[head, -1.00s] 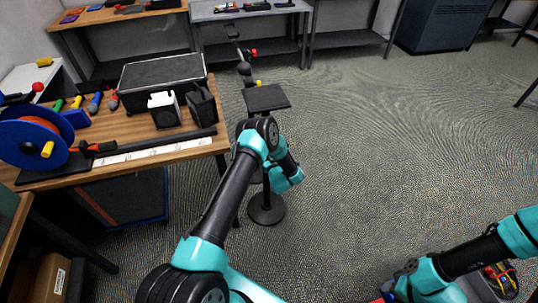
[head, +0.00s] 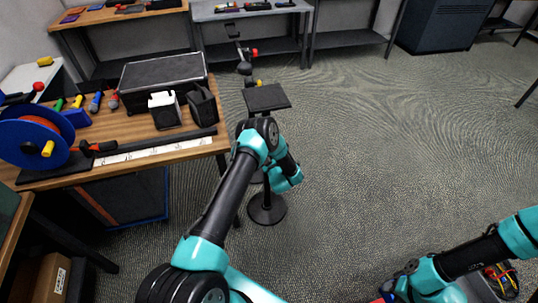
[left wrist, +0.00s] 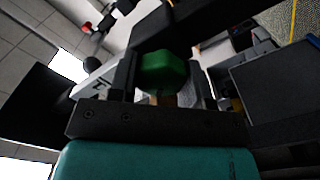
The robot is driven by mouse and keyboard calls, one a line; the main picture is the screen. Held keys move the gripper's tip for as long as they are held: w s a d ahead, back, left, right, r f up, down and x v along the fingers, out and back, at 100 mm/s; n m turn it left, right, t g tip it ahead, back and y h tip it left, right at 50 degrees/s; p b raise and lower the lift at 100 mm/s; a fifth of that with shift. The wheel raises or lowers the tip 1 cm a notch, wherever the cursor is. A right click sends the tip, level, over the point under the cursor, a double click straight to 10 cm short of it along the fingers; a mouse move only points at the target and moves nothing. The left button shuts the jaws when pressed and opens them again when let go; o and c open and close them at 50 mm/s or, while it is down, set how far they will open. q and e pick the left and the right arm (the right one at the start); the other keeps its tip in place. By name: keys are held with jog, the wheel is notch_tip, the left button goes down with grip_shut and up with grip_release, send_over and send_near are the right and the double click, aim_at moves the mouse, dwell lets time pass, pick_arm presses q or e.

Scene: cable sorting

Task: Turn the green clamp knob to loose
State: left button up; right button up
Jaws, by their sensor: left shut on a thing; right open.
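The green clamp knob (left wrist: 163,70) shows in the left wrist view as a dark green, faceted knob. My left gripper (left wrist: 162,84) is shut on it, with a dark finger on either side. The knob's mark and the clamp beneath it cannot be made out. In the head view my left arm reaches out toward the black stand, and the knob cannot be made out there. My right gripper (head: 398,288) is low at the bottom edge of the head view, away from the knob. Its fingers are mostly cut off by the frame.
A black stand with a flat plate (head: 266,98) stands beside the wooden bench (head: 190,153). The bench holds a blue cable reel (head: 30,140), a black case (head: 163,70) and several hand tools. Open carpeted floor (head: 400,130) lies to the right.

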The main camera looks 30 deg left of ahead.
pick_arm(q)
jog(key=n, duration=0.5)
jog(key=shift+f+n, duration=0.1)
jog(key=shift+n, duration=0.2)
jog(key=n, duration=0.5)
jog(key=shift+f+n, duration=0.1)
jog(key=shift+n, duration=0.2)
jog(key=o, duration=0.9)
jog(key=shift+s, duration=0.1)
jog(key=v, duration=1.7)
jog(key=shift+s+d, duration=0.1)
jog(key=shift+d, duration=0.1)
